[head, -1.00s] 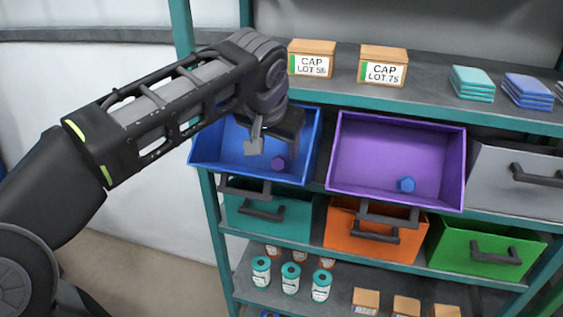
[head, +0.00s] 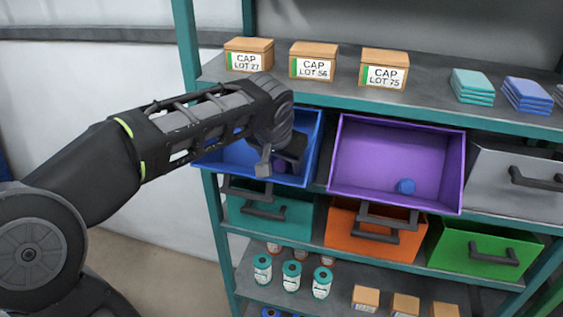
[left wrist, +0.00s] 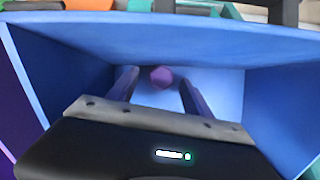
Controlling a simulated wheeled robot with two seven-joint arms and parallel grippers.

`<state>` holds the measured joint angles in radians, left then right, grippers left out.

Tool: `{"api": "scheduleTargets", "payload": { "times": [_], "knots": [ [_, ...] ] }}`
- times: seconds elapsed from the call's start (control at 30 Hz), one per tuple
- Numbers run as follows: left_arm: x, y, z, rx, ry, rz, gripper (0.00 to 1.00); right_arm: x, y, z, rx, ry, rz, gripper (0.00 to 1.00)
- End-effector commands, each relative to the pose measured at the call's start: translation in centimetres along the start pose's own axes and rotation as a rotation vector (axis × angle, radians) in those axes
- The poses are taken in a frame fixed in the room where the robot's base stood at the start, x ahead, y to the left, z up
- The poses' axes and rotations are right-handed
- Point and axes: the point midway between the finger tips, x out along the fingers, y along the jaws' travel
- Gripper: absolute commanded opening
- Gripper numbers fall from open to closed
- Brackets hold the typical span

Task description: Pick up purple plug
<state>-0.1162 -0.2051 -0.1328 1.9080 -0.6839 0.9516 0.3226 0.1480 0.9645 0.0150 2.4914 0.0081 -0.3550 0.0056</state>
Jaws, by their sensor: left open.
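The purple plug (left wrist: 161,77) lies in the blue bin (left wrist: 270,110), seen between the two fingers of my left gripper (left wrist: 158,80) in the left wrist view. The fingers stand apart, one on each side of the plug in the picture, and do not visibly touch it. In the head view my left gripper (head: 278,166) is down in the front part of the blue bin (head: 312,140) and mostly covers the plug. My right gripper is not in view.
A purple bin (head: 395,150) beside it holds a blue plug (head: 405,186). A grey drawer (head: 515,178) is to the right. Teal, orange and green drawers sit below. Cap boxes (head: 313,61) and folded cloths (head: 472,86) stand on the shelf above.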

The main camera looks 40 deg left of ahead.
Motion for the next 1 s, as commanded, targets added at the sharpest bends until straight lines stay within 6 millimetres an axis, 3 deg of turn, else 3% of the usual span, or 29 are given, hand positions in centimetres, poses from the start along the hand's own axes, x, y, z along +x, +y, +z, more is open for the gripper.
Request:
{"api": "scheduleTargets", "payload": {
  "times": [0.53, 1.0],
  "knots": [
    [-0.02, -0.01, -0.01, 0.000, 0.001, 0.000, 0.58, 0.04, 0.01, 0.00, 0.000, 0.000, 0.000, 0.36],
    [-0.03, -0.01, -0.01, 0.000, 0.000, 0.000, 0.20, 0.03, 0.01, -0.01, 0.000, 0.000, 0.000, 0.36]
  ]
}}
